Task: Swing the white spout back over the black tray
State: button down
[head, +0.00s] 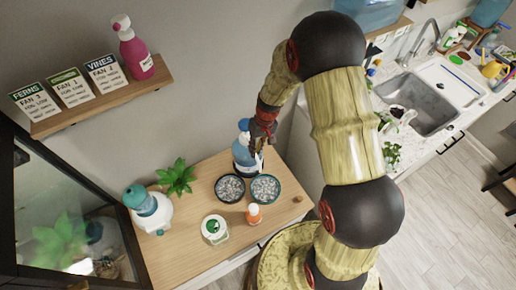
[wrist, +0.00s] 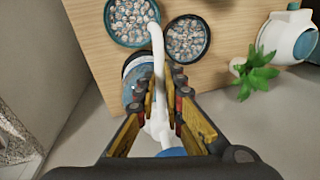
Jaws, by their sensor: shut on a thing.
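The white spout (wrist: 157,60) runs up the wrist view between my gripper's fingers, from a bottle with a blue top (head: 244,125). My gripper (wrist: 165,80) is shut on the spout; the head view shows it (head: 262,140) at the bottle's top right. The spout's tip lies at the right rim of the teal tray (wrist: 109,33). The black tray (wrist: 207,40) is just right of the spout in the wrist view, and left of the teal tray in the head view (head: 218,194). Both trays hold pale pebbles. The exact contact is partly hidden by the fingers.
A white jug with a teal cap (head: 148,204) and a green plant (head: 177,177) stand left of the trays. A green-capped jar (head: 214,229) and an orange-capped bottle (head: 253,214) stand in front. A shelf (head: 100,97) holds cards and a pink spray bottle. The table's front left is clear.

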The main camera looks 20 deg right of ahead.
jog(key=w+a+m+t+p, duration=0.1)
jog(key=w+a+m+p, duration=0.2)
jog(key=a+m, duration=0.5)
jog(key=shift+m+t+h+p, duration=0.4)
jog(key=shift+m+p, duration=0.3)
jog(key=shift+m, duration=0.5)
jog(key=shift+d, duration=0.1)
jog(key=c, duration=2)
grip_release()
jog(key=shift+c, duration=0.2)
jog(key=shift+o, duration=0.7)
jog(key=shift+r, duration=0.1)
notch_tip(320, 180, up, 12)
jog(key=s+d, duration=0.1)
jog(key=s, duration=0.1)
jog(key=shift+d+f, duration=0.2)
